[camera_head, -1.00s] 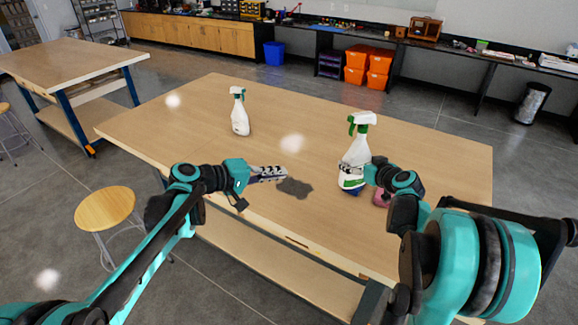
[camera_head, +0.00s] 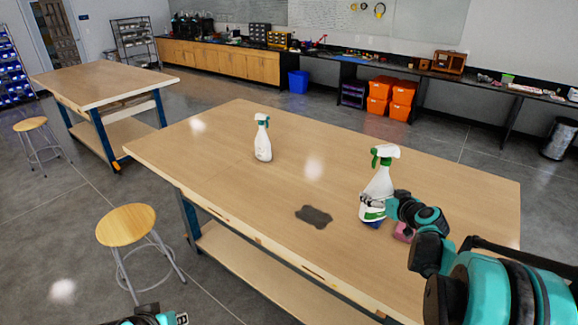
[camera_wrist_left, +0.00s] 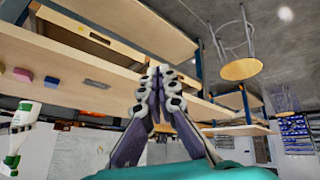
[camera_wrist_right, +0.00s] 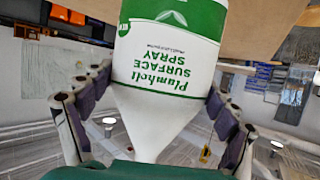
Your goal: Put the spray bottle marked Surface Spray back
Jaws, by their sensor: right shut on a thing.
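The white spray bottle with a green and white trigger head (camera_head: 379,184) is at the right of the table in the head view. In the right wrist view its label reads Plumholt Surface Spray (camera_wrist_right: 165,75). My right gripper (camera_head: 372,204) is shut around its body. The bottle looks nearly upright; I cannot tell whether its base touches the table. A second, similar spray bottle (camera_head: 263,143) stands further back, left of centre; its label is unreadable. My left gripper shows in the left wrist view (camera_wrist_left: 157,72), fingertips together and empty. Only a bit of that arm shows in the head view.
The wooden table (camera_head: 230,190) is mostly clear. A dark flat patch (camera_head: 314,216) lies left of the held bottle. A pink block (camera_head: 404,231) sits beside my right gripper, and something blue (camera_head: 374,224) shows by the bottle's base. A stool (camera_head: 127,225) stands at the front left.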

